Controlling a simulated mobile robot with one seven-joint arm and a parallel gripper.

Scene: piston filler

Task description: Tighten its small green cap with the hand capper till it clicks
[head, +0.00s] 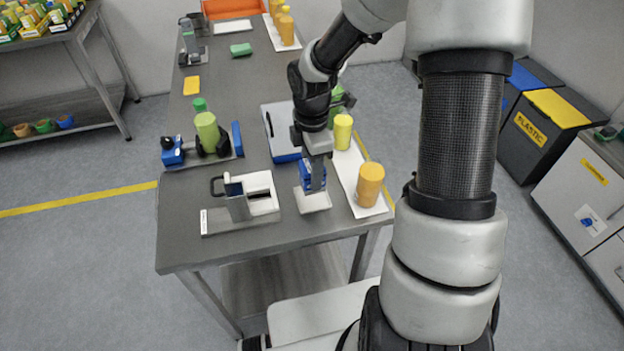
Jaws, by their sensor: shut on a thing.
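My gripper (316,162) points down at the front of the table, shut on a blue tool (307,178) that looks like the hand capper. The tool is at a white base (315,203); I cannot tell whether it touches the base. A yellow-green bottle (207,128) stands upright at the left in a holder with dark jaws and blue parts (173,151). A small green cap-like piece (199,104) shows at or just behind the bottle's top; I cannot tell whether it sits on it. My fingers partly hide the tool.
A grey and white device with a black handle (238,208) stands left of my gripper. A yellow container (342,132) and an orange one (369,185) stand on a white strip to the right. The table's middle back (225,80) is mostly bare.

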